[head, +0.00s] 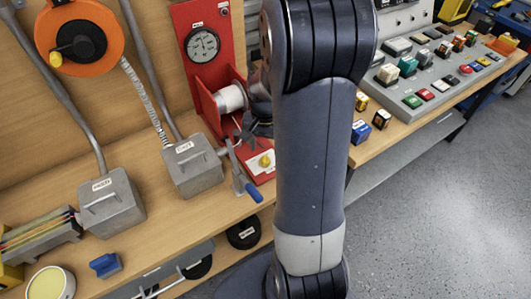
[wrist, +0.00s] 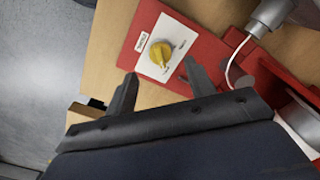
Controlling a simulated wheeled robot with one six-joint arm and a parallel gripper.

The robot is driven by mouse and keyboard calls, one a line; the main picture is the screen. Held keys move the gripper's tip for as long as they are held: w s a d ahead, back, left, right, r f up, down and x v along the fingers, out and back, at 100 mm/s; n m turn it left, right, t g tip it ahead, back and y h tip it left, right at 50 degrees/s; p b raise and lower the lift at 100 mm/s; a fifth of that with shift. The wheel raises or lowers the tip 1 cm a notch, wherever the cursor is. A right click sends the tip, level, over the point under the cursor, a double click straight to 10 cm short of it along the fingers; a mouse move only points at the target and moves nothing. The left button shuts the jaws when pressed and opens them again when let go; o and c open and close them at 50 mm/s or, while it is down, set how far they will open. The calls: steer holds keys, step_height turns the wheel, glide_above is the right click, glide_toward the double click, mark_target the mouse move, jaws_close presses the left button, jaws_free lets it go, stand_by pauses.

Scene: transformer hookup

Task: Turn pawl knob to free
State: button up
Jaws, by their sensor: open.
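The yellow pawl knob (wrist: 159,53) sits on a white label plate (wrist: 176,37) on the red base of the winch stand. In the wrist view it lies just beyond and between my fingertips, apart from both. The lettering on the plate is too small to read, so the knob's setting cannot be told. My gripper (wrist: 159,76) is open and empty. In the head view the pawl knob (head: 265,161) is at the front of the red base, and my gripper (head: 257,124) is above and behind it, partly hidden by my arm.
The red stand (head: 212,45) carries a round gauge (head: 202,45) and a drum with white line. A blue-handled lever (head: 253,192) stands left of the knob, beside grey boxes (head: 192,167). A button console (head: 435,75) is on the right. Open floor lies in front.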

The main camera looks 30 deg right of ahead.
mark_target(265, 157)
steer(key=shift+f, duration=2.55)
steer(key=shift+c, duration=0.3)
steer(key=c, duration=0.9)
